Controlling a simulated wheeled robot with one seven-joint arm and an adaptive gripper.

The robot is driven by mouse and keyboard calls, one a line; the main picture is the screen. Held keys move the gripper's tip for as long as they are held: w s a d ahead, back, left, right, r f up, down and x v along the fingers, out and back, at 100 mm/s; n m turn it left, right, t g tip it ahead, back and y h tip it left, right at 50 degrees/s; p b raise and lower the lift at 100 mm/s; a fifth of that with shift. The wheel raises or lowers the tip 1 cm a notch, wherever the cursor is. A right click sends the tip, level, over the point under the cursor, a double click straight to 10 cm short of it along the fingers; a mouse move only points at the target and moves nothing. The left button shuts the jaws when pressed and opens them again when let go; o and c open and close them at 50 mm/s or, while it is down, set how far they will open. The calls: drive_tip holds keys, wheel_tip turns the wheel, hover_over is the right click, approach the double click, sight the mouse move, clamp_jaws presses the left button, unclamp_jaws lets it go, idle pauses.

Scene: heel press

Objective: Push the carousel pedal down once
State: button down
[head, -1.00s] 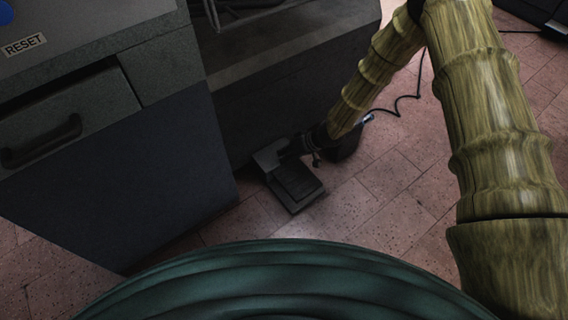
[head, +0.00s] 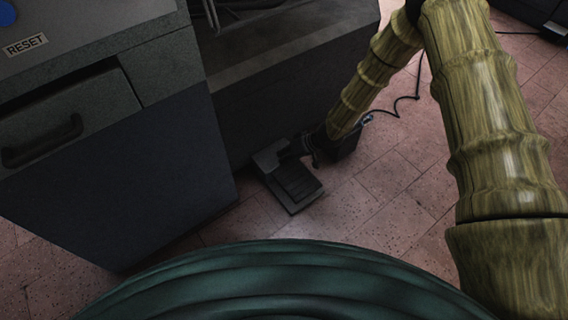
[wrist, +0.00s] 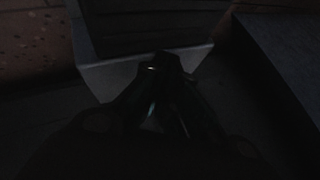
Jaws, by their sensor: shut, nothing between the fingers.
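The carousel pedal (head: 268,158) is a grey floor pedal with a dark ribbed tread, standing on the tiles beside the dark cabinet. In the wrist view its ribbed tread (wrist: 150,25) is at the top, with a paler grey edge (wrist: 108,78) nearer me. My gripper (head: 303,150) is dark and low at the cabinet end of the pedal. Its closed fingertips also show in the wrist view (wrist: 160,62), overlapping the pale edge just short of the tread. They hold nothing. Whether they touch the pedal is too dark to tell.
A grey cabinet with a drawer handle (head: 42,142) and a RESET label (head: 25,46) stands at the left. The darker cabinet (head: 270,105) rises close behind the pedal. A black cable (head: 405,98) lies on the floor to the right.

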drive_tip(key=shift+s+a+f, duration=0.1)
drive_tip(key=shift+s+f, duration=0.15)
drive_tip(key=shift+f, duration=0.2)
drive_tip(key=shift+s+a+f, duration=0.1)
drive_tip(key=shift+s+f, duration=0.15)
drive_tip(key=shift+f, duration=0.45)
idle(0.3)
drive_tip(key=shift+w+r, duration=0.1)
drive_tip(key=shift+r, duration=0.2)
idle(0.5)
drive_tip(key=shift+s+a+r+p, duration=0.25)
drive_tip(key=shift+r+p, duration=0.15)
drive_tip(key=shift+p, duration=0.5)
drive_tip(key=shift+d+r, duration=0.1)
drive_tip(key=shift+d, duration=0.2)
drive_tip(key=shift+w+d+r+p, duration=0.1)
drive_tip(key=shift+w+r+p, duration=0.05)
drive_tip(key=shift+r+p, duration=0.4)
drive_tip(key=r+p, duration=0.2)
drive_tip(key=r, duration=0.1)
drive_tip(key=r+p, duration=0.1)
drive_tip(key=p, duration=0.1)
drive_tip(key=shift+w+a+r, duration=0.2)
drive_tip(key=shift+w+a, duration=0.05)
drive_tip(key=shift+w, duration=0.1)
